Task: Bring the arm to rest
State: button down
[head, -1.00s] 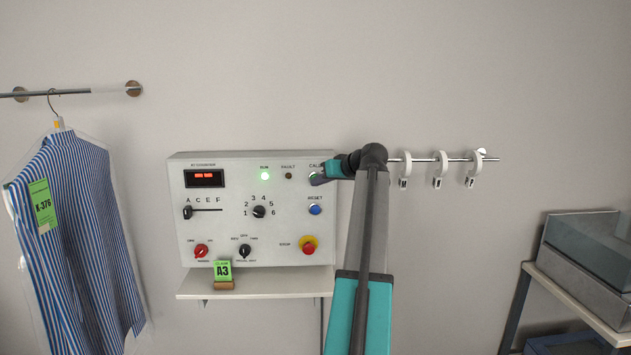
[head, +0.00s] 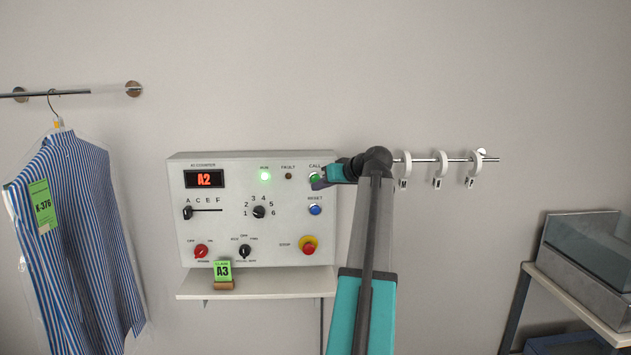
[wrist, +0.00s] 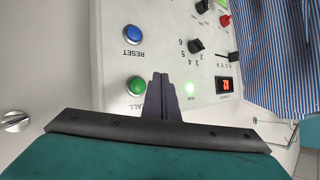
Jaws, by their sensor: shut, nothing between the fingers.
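My gripper (head: 319,182) is at the upper right of the white control panel (head: 220,226), close to the green CALL button (head: 314,177). In the wrist view the shut fingers (wrist: 162,97) point at the panel, beside the green button (wrist: 136,86) and apart from it in the picture. The jaws hold nothing. My arm (head: 366,245) rises from the bottom of the head view and bends left at the top. The panel display (head: 204,179) reads A2 in red, and the green RUN lamp (head: 265,176) is lit.
A striped shirt (head: 80,230) hangs from a rail at the left. A small shelf (head: 260,285) under the panel carries a green A3 tag (head: 223,271). A rail with white rings (head: 438,165) is right of my arm. A rack with bins (head: 585,260) stands at the right.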

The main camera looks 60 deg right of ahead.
jog(key=shift+s+a, duration=0.25)
jog(key=shift+a, duration=0.1)
dwell(0.4)
